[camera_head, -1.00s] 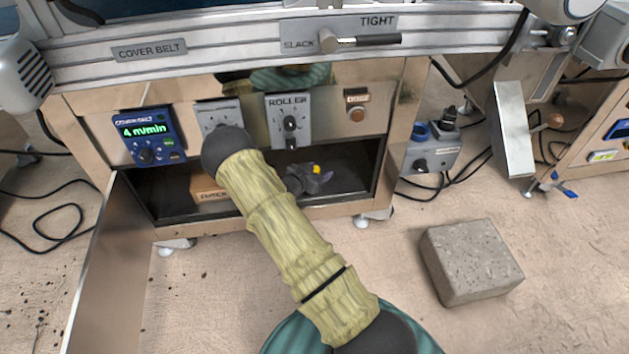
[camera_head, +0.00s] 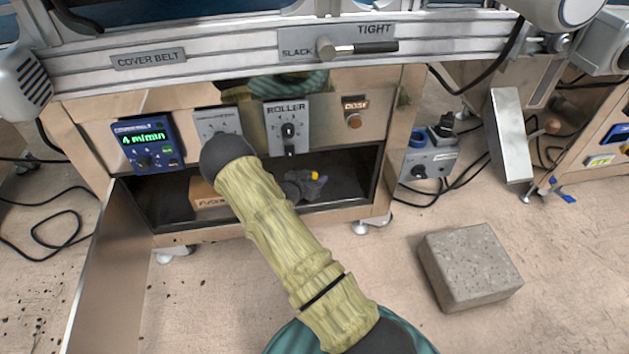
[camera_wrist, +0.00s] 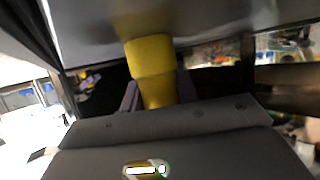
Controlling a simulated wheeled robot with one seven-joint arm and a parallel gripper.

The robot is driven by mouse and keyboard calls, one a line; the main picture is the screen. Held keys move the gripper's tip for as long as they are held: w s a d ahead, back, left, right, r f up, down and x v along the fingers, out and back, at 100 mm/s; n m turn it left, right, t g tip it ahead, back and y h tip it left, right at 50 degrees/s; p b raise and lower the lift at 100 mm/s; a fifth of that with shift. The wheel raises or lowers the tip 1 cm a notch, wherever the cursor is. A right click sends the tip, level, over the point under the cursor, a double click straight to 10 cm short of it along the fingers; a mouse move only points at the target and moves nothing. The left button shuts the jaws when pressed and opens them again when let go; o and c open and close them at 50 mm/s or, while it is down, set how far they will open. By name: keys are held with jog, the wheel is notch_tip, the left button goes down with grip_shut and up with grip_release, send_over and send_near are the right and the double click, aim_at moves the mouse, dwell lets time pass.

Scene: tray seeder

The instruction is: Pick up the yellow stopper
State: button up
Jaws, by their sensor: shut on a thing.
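The yellow stopper (camera_wrist: 150,58) stands between the two fingers of my gripper (camera_wrist: 158,92) in the wrist view. It has a wide head and a narrower lower part, and my gripper is shut on that lower part. In the head view only a small yellow bit of the stopper (camera_head: 314,176) shows at the tip of my gripper (camera_head: 309,183), inside the open lower compartment of the cabinet (camera_head: 170,240). My forearm covers part of that compartment. I cannot tell whether the stopper touches anything else.
A cardboard box marked fuses (camera_head: 208,203) sits left of my gripper in the compartment. The open cabinet door (camera_head: 95,275) stands at the left. Control panels (camera_head: 288,130) are above the opening. A grey block (camera_head: 470,267) lies on the floor at right.

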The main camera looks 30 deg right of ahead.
jog(key=shift+r+p, duration=0.35)
jog(key=shift+r, duration=0.1)
jog(key=r+p, duration=0.2)
jog(key=a+r+p, duration=0.1)
jog(key=shift+s, duration=0.25)
jog(key=s+a+p, duration=0.4)
jog(key=a, duration=0.3)
jog(key=s+a+p, duration=0.3)
jog(key=s+a, duration=0.1)
jog(key=a, duration=0.3)
jog(key=shift+a+f+p, duration=0.2)
jog(key=shift+a+p, duration=0.15)
jog(key=shift+a, duration=0.05)
jog(key=shift+s, duration=0.1)
